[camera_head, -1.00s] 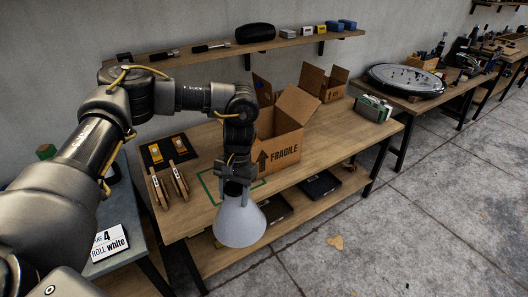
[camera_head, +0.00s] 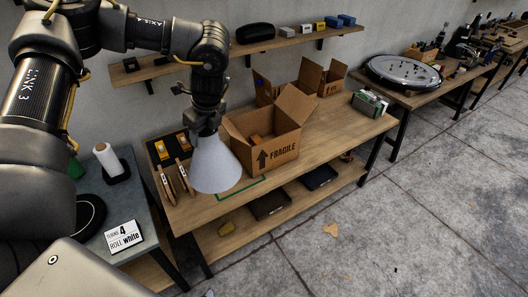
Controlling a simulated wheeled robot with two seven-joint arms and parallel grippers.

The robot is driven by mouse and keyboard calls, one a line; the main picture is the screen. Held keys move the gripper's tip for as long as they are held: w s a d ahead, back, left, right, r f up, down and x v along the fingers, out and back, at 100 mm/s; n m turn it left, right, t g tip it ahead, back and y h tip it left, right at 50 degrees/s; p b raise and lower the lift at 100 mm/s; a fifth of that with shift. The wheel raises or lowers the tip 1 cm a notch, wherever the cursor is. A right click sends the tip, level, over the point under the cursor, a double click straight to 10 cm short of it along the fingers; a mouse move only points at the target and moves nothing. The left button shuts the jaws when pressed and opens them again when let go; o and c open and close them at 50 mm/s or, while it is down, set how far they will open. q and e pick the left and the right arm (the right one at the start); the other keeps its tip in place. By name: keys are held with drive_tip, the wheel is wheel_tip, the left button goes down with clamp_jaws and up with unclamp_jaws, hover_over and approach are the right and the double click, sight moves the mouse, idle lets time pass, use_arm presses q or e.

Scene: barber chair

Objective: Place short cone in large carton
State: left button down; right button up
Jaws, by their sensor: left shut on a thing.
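My left gripper (camera_head: 205,128) is shut on the short cone (camera_head: 214,168), a pale grey-white cone with its wide end down. The gripper holds it at the narrow top, and the cone appears to hang above the table, left of the large carton. The cone hides part of a green outline on the table. My right gripper is not in view.
A smaller open carton (camera_head: 329,80) stands behind the large one. A green and grey boxed item (camera_head: 369,104) lies at the table's right end. Wooden-handled tools (camera_head: 167,186) lie at the left. A wall shelf (camera_head: 274,43) holds several small items above. The table's right half is mostly clear.

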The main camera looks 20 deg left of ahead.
use_arm(q)
drive_tip(key=m, duration=0.2)
drive_tip(key=m+t, duration=0.1)
drive_tip(key=shift+a+r+m+h, duration=0.2)
drive_tip(key=shift+a+m+h, duration=0.1)
drive_tip(key=shift+a+m, duration=0.1)
drive_tip(key=m, duration=0.3)
drive_tip(key=shift+w+a+t+h, duration=0.1)
drive_tip(key=shift+a+t+h, duration=0.05)
drive_tip(key=shift+t+h, duration=0.2)
drive_tip(key=m, duration=0.3)
drive_tip(key=m+t+h, duration=0.1)
drive_tip(key=m, duration=0.2)
drive_tip(key=shift+w+a+r, duration=0.1)
drive_tip(key=shift+w+r, duration=0.05)
drive_tip(key=shift+w, duration=0.05)
drive_tip(key=shift+m+h, duration=0.25)
drive_tip(key=shift+m, duration=0.05)
